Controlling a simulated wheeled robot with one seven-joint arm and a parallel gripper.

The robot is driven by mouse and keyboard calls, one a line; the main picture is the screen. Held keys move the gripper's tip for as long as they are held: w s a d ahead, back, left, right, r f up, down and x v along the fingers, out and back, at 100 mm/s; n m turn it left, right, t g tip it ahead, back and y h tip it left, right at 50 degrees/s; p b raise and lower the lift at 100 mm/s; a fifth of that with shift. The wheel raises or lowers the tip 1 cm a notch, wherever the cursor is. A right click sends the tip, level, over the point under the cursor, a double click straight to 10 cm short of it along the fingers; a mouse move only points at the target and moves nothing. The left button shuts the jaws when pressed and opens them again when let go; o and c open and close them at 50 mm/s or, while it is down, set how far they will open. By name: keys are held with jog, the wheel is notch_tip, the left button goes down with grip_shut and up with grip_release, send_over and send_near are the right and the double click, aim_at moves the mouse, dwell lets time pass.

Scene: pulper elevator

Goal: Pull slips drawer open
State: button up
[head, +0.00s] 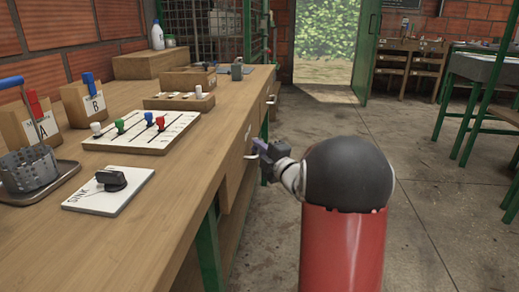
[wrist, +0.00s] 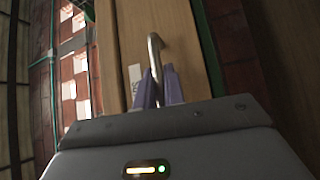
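The drawer front (wrist: 132,35) is a pale wooden panel under the workbench. It carries a small white label (wrist: 135,75) whose lettering I cannot read in full. A bent metal handle (wrist: 154,48) stands out from the drawer, and its pale end also shows in the head view (head: 250,156). My gripper (wrist: 160,88) has its two purple fingers on either side of the handle bar, close against it, and looks shut on it. In the head view my gripper (head: 260,148) is at the bench's right side, below the top edge. The drawer shows no clear gap.
On the workbench (head: 225,105) are a board with coloured sliders (head: 143,131), a white panel with a black knob (head: 106,192), boxes with levers and a metal basket (head: 28,168). Concrete floor (head: 420,200) is open to the right. Green tables stand far right.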

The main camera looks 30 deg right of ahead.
grip_shut()
jog(key=s+d+b, duration=0.3)
jog(key=s+d, duration=0.5)
jog(key=d, duration=0.4)
jog(key=s+d+b, duration=0.3)
jog(key=s+d, duration=0.5)
jog(key=d, duration=0.3)
jog(key=shift+d, duration=0.35)
jog(key=shift+f, duration=0.1)
jog(key=o, duration=0.6)
grip_release()
jog(key=shift+c, duration=0.2)
jog(key=shift+s, duration=0.1)
jog(key=r+v, duration=0.1)
jog(key=v, duration=0.6)
jog(key=shift+s+f, duration=0.3)
jog(key=shift+f, duration=0.2)
